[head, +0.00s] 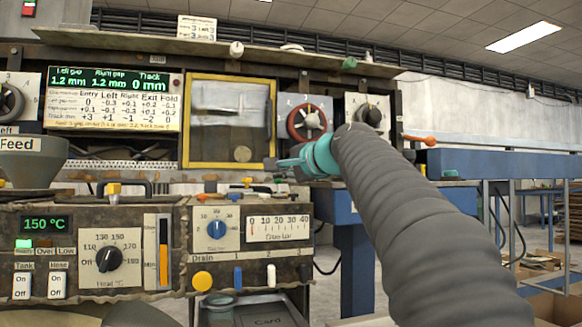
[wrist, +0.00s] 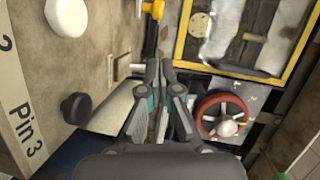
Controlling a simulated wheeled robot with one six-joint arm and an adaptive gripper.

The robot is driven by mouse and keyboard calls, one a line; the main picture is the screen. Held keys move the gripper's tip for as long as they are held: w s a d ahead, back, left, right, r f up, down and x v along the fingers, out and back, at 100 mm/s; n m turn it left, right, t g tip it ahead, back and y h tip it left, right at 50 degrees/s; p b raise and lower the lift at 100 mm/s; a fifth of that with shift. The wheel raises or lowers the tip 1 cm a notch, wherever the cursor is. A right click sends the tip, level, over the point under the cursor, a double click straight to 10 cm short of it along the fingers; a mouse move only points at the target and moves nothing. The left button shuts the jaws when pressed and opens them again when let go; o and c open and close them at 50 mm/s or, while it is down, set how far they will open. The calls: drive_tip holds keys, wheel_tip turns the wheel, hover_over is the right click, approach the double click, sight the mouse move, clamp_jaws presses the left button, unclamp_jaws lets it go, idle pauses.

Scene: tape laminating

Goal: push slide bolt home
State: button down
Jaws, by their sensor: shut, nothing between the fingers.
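My gripper (head: 275,164) is shut and empty, its teal body level with the lower right corner of the yellow-framed window. In the wrist view its fingertips (wrist: 159,68) point toward the machine front, between a beige panel and the yellow frame. I cannot pick out the slide bolt with certainty. A small pale plate with a short bar (wrist: 122,67) lies just left of the fingertips in the wrist view and may be part of it. I cannot tell whether the fingers touch anything.
The yellow-framed window (head: 186,120) is left of my gripper, the red handwheel (head: 307,139) just above it. The wrist view shows a white knob (wrist: 68,15), a black knob (wrist: 77,106) and a yellow knob (wrist: 154,5). A blue bench (head: 500,163) stands at right.

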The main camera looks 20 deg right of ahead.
drive_tip(key=w+a, duration=0.2)
drive_tip(key=w, duration=0.1)
drive_tip(key=shift+a+f, duration=0.3)
drive_tip(key=shift+f, duration=0.1)
drive_tip(key=shift+w+a+f, duration=0.2)
drive_tip(key=shift+w+a, duration=0.25)
drive_tip(key=shift+a, duration=0.3)
